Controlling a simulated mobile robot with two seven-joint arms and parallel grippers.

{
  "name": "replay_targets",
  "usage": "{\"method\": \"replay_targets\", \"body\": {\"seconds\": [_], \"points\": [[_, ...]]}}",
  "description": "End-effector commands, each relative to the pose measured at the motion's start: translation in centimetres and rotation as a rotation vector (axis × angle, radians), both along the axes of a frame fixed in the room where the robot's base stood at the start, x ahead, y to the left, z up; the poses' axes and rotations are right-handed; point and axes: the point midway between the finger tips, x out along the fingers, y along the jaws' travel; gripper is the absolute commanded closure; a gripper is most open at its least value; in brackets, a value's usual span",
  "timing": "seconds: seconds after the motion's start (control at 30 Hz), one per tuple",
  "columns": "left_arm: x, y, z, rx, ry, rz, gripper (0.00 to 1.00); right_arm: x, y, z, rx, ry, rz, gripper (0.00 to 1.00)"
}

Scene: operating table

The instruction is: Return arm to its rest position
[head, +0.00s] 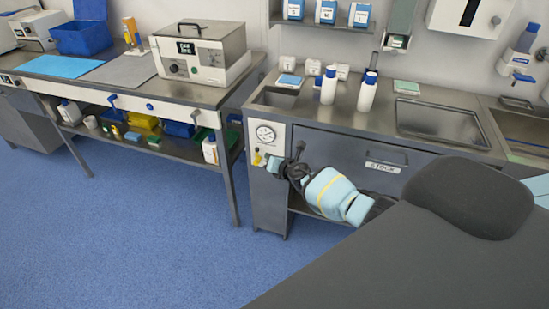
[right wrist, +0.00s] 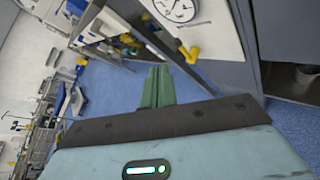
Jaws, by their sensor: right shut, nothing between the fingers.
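My right gripper (head: 275,165) is in front of the cabinet, close to the round pressure gauge (head: 265,134) and the yellow valve (head: 257,158). In the right wrist view, the green fingers of my right gripper (right wrist: 157,85) are together with nothing between them. The gauge (right wrist: 175,8) and yellow valve (right wrist: 190,53) show ahead of the fingers. I cannot tell whether the gripper touches anything. My left gripper is in neither view.
The grey padded table (head: 390,270) with its dark headrest (head: 470,197) fills the lower right. The cabinet has a drawer marked stock (head: 382,167). A workbench (head: 150,88) stands at the left with a lower shelf. Blue floor (head: 110,230) is clear at the lower left.

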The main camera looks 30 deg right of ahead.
Motion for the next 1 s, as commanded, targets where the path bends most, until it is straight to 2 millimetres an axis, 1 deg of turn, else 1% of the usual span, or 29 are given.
{"method": "replay_targets", "body": {"seconds": [0.2,0.57,0.67,0.77,0.83,0.87,0.9,0.97,1.0], "points": [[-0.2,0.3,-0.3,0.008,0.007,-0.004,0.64,-0.2,0.0,-0.2,0.0,0.004,0.0,1.0],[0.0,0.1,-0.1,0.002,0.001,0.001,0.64,-0.2,0.1,-0.2,0.001,0.003,0.0,1.0],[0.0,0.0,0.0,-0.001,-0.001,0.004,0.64,-0.7,0.7,-0.9,0.033,0.008,-0.003,1.0],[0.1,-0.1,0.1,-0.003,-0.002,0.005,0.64,-2.5,2.7,-2.8,0.141,0.02,-0.02,1.0],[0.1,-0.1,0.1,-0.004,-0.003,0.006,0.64,-4.6,4.6,-4.7,0.262,0.035,-0.046,1.0],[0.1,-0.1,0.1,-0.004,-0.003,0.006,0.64,-5.7,5.5,-5.5,0.324,0.043,-0.062,1.0],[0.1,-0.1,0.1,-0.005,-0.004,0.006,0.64,-7.3,6.8,-6.6,0.41,0.054,-0.084,1.0],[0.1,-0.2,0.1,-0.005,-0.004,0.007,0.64,-9.7,8.5,-8.2,0.543,0.076,-0.127,1.0],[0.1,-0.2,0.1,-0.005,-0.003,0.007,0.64,-11.4,9.6,-9.0,0.632,0.09,-0.158,1.0]]}}
